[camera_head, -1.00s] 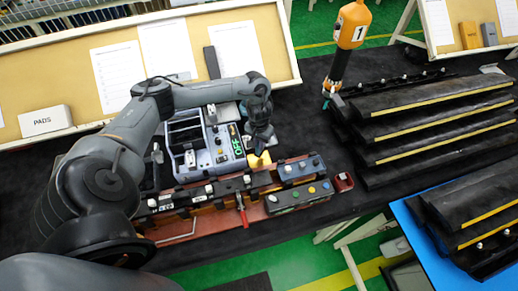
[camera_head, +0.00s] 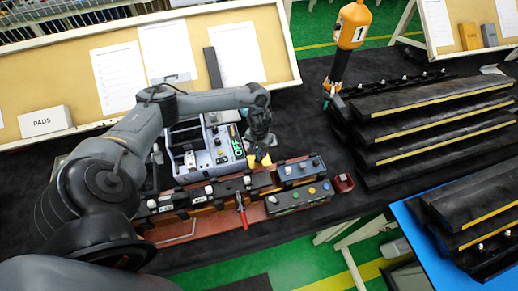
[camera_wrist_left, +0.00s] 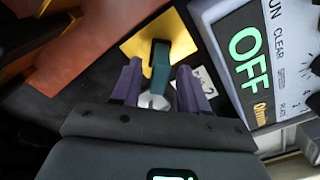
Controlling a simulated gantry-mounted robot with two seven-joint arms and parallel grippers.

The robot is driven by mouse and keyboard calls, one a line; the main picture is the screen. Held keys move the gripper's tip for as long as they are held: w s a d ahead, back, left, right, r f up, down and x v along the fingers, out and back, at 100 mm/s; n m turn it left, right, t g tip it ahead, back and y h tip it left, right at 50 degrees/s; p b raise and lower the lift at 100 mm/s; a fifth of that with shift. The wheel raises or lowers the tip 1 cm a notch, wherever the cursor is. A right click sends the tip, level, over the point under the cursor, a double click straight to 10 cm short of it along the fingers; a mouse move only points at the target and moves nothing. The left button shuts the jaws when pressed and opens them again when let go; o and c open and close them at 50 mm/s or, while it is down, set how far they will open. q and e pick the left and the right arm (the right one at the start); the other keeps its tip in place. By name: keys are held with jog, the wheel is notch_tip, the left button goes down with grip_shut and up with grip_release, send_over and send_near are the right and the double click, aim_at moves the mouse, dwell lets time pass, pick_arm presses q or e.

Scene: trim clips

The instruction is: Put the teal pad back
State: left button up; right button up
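The teal pad (camera_wrist_left: 160,66) shows in the left wrist view as a narrow upright block. It stands over a yellow square plate (camera_wrist_left: 182,36); whether it touches the plate I cannot tell. My left gripper (camera_wrist_left: 160,88) has its two purple fingers apart, one on each side of the pad's near end, with a visible gap on both sides. In the head view my left gripper (camera_head: 261,146) points down just above the yellow plate (camera_head: 262,160), and the pad cannot be made out there.
A grey device (camera_head: 205,150) with a green OFF display stands close beside the gripper. A brown fixture (camera_head: 180,228) with clamps and a red handle (camera_head: 242,212) lies in front. Black trim parts (camera_head: 430,125) are stacked at right. A white PADS box (camera_head: 45,121) stands far left.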

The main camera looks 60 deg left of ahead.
aim_at(259, 150)
pick_arm(q)
notch_tip(259, 150, up, 6)
jog(key=shift+w+f, duration=0.1)
notch_tip(259, 150, up, 6)
jog(key=p, duration=0.3)
jog(key=shift+r, duration=0.25)
dwell(0.5)
